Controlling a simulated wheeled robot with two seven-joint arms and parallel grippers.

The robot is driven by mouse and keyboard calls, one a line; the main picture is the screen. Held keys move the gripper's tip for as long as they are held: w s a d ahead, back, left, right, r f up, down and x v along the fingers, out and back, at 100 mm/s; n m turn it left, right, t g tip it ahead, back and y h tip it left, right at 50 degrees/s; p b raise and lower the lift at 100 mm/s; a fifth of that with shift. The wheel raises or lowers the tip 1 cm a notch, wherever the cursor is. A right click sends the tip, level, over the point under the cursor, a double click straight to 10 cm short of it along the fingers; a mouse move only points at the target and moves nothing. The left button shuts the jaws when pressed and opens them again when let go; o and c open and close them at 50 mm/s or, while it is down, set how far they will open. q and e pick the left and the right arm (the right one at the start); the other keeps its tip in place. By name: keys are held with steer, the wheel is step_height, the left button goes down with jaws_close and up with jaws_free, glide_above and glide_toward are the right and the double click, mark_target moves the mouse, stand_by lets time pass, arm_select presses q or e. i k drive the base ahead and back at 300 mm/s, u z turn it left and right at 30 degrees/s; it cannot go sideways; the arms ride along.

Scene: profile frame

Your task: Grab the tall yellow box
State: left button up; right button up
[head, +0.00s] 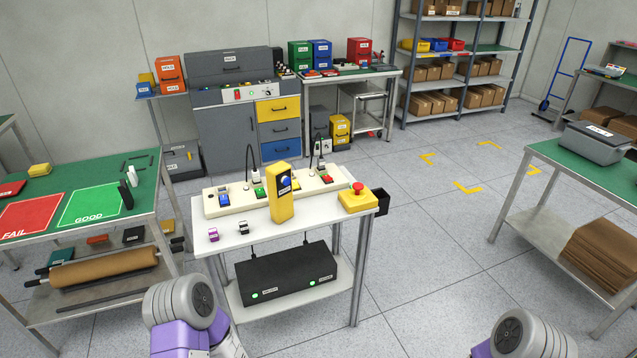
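The tall yellow box (281,200) stands upright on a small white table (300,222) in the middle of the head view. A dark panel with a blue part shows on its upper right side. It stands just in front of a long cream fixture and partly hides it. Parts of my arms show at the bottom left and bottom right, well short of the box. Neither of my grippers is in view, and nothing is touching the box.
The cream fixture (212,207) carries coloured buttons and thin upright cables. A yellow block with a red button (357,199) sits at the table's right end; small purple (213,235) and dark (243,228) pieces lie in front. Green-topped benches flank left (90,165) and right (600,178).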

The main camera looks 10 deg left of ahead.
mark_target(280, 196)
steer(key=u, duration=0.15)
steer(key=i, duration=0.75)
steer(key=u, duration=0.55)
